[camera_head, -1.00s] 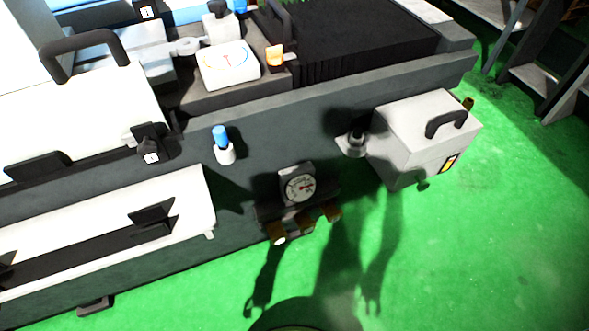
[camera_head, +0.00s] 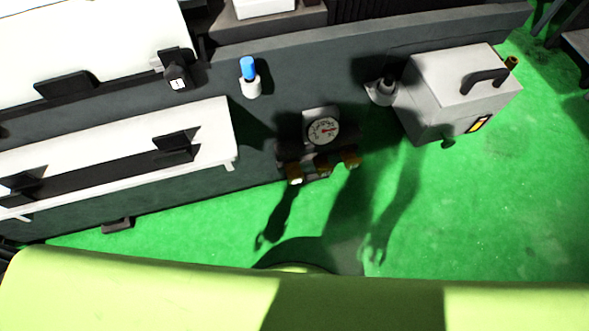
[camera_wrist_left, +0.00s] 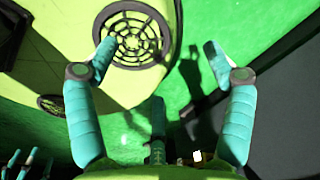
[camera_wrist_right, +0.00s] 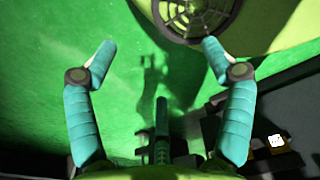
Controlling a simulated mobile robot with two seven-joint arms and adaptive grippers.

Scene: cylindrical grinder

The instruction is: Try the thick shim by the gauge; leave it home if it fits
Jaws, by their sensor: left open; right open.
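I cannot make out a thick shim in any view. My left gripper (camera_wrist_left: 160,58) is open and empty in the left wrist view, over the green floor and my own base. My right gripper (camera_wrist_right: 158,55) is open and empty in the right wrist view. Neither gripper shows in the head view, and neither touches anything visible.
The grey machine bed (camera_head: 330,65) runs across the head view. A white panel (camera_head: 120,140) with black brackets is at left. Green floor (camera_head: 480,220) is clear.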

